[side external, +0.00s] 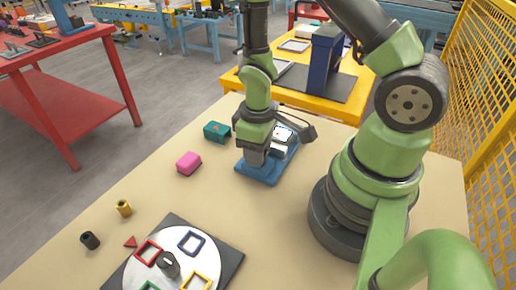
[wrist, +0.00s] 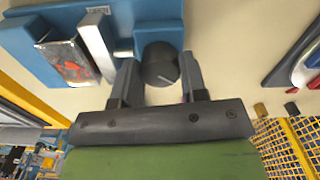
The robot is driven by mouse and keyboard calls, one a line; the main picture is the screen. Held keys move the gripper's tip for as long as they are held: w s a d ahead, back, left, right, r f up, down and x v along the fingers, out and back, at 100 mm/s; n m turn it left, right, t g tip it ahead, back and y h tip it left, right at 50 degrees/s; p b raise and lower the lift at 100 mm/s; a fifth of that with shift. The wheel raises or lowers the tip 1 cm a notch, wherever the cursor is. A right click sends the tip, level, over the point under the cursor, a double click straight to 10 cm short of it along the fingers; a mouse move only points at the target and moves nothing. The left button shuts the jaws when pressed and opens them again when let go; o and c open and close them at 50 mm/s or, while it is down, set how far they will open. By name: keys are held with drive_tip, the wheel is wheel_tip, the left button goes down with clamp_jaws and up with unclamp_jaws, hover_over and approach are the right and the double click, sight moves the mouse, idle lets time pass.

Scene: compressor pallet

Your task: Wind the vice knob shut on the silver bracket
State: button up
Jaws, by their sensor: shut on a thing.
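The blue vice (side external: 250,172) stands on the table below my gripper (side external: 254,157). In the wrist view its blue body (wrist: 150,12) fills the upper left. The dark round knob (wrist: 160,62), with a pale pointer line, sits between the fingers of my gripper (wrist: 159,70), which is shut on it. A pale jaw plate (wrist: 95,45) stands left of the knob. The shiny silver bracket (wrist: 68,62) lies in the vice left of that plate; whether they touch is unclear. In the side view the bracket (side external: 284,132) is partly hidden by my gripper, and the knob is hidden.
A teal box (side external: 216,131) and a pink block (side external: 189,163) lie left of the vice. A yellow cylinder (side external: 123,208), a black cylinder (side external: 90,240) and a white disc (side external: 152,275) with coloured frames are nearer the front. Bare table lies between.

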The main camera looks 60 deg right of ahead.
drive_tip(key=m, duration=0.4)
drive_tip(key=shift+m, duration=0.3)
drive_tip(key=m, duration=1)
drive_tip(key=shift+m, duration=0.4)
drive_tip(key=m, duration=0.4)
drive_tip(key=shift+m, duration=0.3)
drive_tip(key=o, duration=0.9)
drive_tip(key=shift+r, duration=0.1)
